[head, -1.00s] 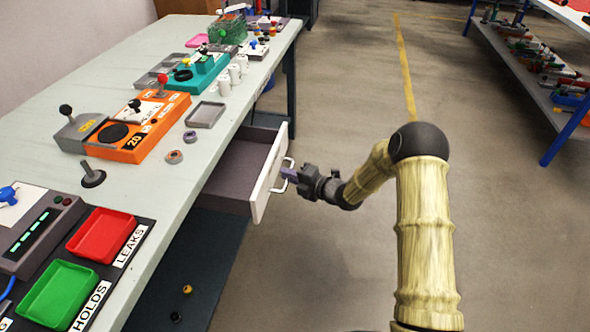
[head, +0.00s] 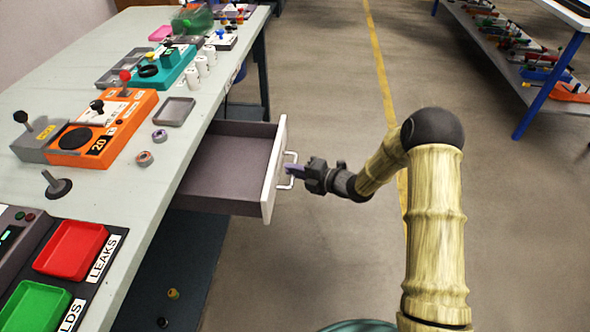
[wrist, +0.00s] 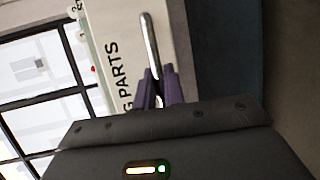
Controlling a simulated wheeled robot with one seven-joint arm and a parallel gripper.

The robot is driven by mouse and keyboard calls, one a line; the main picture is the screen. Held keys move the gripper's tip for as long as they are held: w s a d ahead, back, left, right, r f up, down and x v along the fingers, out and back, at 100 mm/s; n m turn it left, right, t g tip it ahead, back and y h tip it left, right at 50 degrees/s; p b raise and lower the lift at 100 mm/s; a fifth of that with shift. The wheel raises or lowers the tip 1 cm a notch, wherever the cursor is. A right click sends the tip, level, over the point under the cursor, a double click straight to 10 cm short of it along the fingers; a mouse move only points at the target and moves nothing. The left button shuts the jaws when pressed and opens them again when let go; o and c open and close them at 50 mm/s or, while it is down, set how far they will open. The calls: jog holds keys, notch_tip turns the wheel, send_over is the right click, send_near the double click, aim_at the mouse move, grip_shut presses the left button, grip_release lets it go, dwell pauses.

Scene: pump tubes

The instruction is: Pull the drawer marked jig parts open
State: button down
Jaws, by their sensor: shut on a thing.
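The drawer (head: 225,172) under the workbench stands well open, and its inside looks empty. Its white front (head: 274,165) faces right in the head view and carries a metal loop handle (head: 292,170). In the wrist view, the drawer front (wrist: 118,40) shows the letters "G PARTS", the rest being hidden, and the handle (wrist: 150,45) runs down between my purple fingers. My gripper (head: 292,171) is shut on the handle, just right of the drawer front; it also shows in the wrist view (wrist: 160,85).
The workbench (head: 130,195) holds an orange test box (head: 105,128), a red tray (head: 72,248), a green tray (head: 35,305) and a grey tray (head: 176,111). The floor (head: 320,240) right of the drawer is clear. A blue-legged rack (head: 540,95) stands at the far right.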

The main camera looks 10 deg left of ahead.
jog(key=c, duration=1.5)
grip_release()
jog(key=p+v, duration=0.3)
jog(key=v, duration=1.4)
jog(key=shift+d, duration=0.25)
